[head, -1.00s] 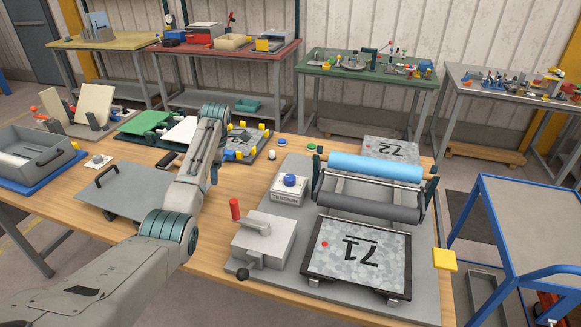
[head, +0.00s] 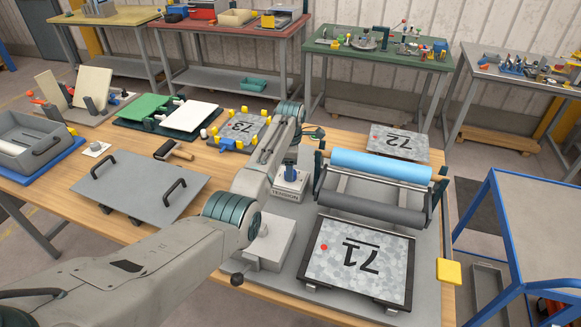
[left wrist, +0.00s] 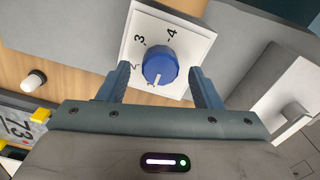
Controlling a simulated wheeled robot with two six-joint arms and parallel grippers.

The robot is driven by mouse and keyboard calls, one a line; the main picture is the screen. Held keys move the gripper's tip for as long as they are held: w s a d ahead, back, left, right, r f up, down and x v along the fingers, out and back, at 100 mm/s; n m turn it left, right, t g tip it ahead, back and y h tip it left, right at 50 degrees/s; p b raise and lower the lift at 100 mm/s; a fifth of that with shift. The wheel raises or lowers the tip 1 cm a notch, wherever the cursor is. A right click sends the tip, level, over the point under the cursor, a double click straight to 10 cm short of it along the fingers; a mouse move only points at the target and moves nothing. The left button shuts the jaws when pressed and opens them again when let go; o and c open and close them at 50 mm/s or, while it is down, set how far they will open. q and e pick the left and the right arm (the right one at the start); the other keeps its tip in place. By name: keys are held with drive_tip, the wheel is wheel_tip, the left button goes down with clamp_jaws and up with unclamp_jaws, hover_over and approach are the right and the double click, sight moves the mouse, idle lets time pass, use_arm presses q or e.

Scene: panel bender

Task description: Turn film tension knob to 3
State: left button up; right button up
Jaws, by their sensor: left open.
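The film tension knob (left wrist: 159,66) is blue and sits on a white dial plate (left wrist: 190,42) with printed numbers; 3 and 4 read clearly. A white mark on the knob's lower side in the left wrist view lies close to the 1. My left gripper (left wrist: 160,70) is open, with one finger on each side of the knob and visible gaps to it. In the head view the knob (head: 290,173) shows just beside my left forearm, above the TENSION label. My right gripper is not in view.
A blue film roll (head: 380,164) and a dark roller stand right of the knob. Panel 71 (head: 355,255) lies in front of them. A grey block (head: 272,243) is partly behind my left arm. A handled grey plate (head: 140,185) lies left.

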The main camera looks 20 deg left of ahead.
use_arm(q)
drive_tip(key=shift+f, duration=0.7)
drive_tip(key=shift+a+f, duration=0.1)
drive_tip(key=shift+f, duration=0.05)
drive_tip(key=shift+c, duration=0.5)
drive_tip(key=c, duration=0.9)
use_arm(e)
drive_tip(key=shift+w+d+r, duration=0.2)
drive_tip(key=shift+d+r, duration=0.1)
